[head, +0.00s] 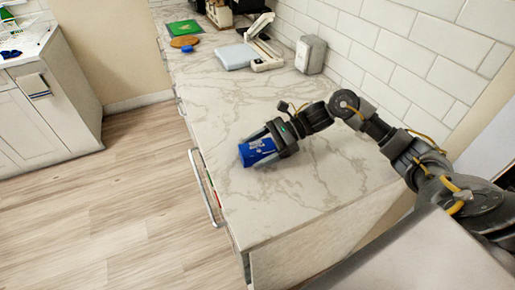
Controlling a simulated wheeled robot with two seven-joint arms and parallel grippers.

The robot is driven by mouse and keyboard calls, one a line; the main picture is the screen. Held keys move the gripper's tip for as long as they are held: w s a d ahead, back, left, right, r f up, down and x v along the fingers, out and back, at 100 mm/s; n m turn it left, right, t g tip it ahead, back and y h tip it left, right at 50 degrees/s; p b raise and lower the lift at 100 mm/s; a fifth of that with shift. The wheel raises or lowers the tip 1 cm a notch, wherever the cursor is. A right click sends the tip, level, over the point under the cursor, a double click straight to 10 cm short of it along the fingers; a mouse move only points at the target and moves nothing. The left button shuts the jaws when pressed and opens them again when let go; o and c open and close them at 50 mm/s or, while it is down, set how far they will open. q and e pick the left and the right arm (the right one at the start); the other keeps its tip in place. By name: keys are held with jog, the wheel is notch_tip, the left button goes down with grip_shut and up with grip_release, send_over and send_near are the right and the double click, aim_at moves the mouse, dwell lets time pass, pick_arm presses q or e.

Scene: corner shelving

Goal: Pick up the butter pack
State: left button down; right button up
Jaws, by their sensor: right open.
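The butter pack (257,150) is a blue box with pale lettering, lying on the marble counter (290,200) near its left edge. My right gripper (268,146) reaches it from the right, with its fingers on either side of the pack's right part. The right gripper is open around the pack. Whether the fingers touch the pack cannot be told. The pack's right end is hidden by the gripper. My left gripper is out of view.
A pale blue box (235,56), a white device with a raised lid (262,52) and a grey dispenser (310,54) stand farther back. A tiled wall (400,50) bounds the right side. The counter around the pack is clear.

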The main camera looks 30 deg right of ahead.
jog(key=c, duration=1.2)
jog(key=shift+r, duration=0.1)
